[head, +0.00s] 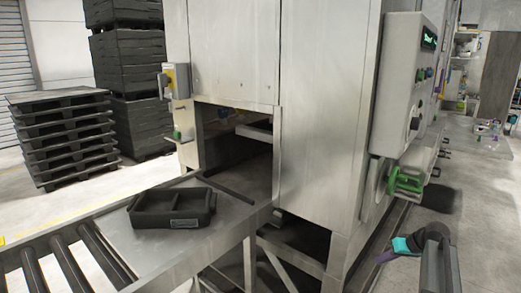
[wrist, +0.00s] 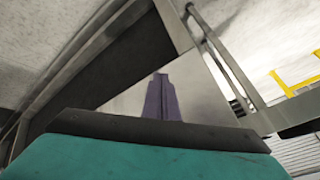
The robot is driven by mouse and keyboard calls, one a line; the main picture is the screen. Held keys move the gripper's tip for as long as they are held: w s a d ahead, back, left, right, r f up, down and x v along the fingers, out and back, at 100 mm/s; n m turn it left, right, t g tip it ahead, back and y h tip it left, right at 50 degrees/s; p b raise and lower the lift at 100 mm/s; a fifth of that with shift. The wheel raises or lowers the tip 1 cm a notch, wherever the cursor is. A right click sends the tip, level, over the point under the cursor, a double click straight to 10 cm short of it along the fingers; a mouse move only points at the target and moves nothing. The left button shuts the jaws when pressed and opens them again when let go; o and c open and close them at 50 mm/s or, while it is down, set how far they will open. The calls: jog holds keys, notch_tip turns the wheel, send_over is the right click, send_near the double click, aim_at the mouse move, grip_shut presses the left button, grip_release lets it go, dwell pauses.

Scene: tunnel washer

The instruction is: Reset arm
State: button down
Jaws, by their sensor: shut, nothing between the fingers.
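My gripper (head: 383,258) shows at the lower right of the head view, with a teal body and purple fingers pointing left. It hangs in the open beside the right side of the steel washer (head: 322,110), apart from it. In the wrist view the purple fingers (wrist: 160,98) are together and empty, above the dark and teal body of the gripper. The control box (head: 408,85) and a green rotary handle (head: 404,180) on the washer's side are above and behind the gripper in the head view.
A black divided tray (head: 172,208) sits on the steel infeed table (head: 130,248) before the washer opening. Rollers (head: 70,268) lie at its left. Black pallets (head: 65,135) and stacked crates (head: 125,60) stand at the back left. Floor right of the washer is mostly clear.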

jog(key=s+a+f+g, duration=0.2)
jog(key=s+a+f, duration=0.45)
jog(key=f, duration=0.25)
jog(key=s+a+f+m+g, duration=0.1)
jog(key=s+a+f+g, duration=0.1)
jog(key=s+a+f, duration=0.45)
jog(key=s+a+f+g, duration=0.2)
jog(key=s+a+f, duration=0.2)
jog(key=a+f, duration=0.45)
jog(key=s+a+f+g+h, duration=0.1)
jog(key=s+f, duration=0.3)
jog(key=s, duration=0.5)
jog(key=s+a+f+g+h, duration=0.2)
jog(key=s+a+f, duration=0.2)
jog(key=s, duration=0.6)
jog(key=s+a+f+g+h, duration=0.1)
jog(key=s+a+f+g, duration=0.1)
jog(key=s+f, duration=0.4)
jog(key=s, duration=0.4)
jog(key=shift+a, duration=0.3)
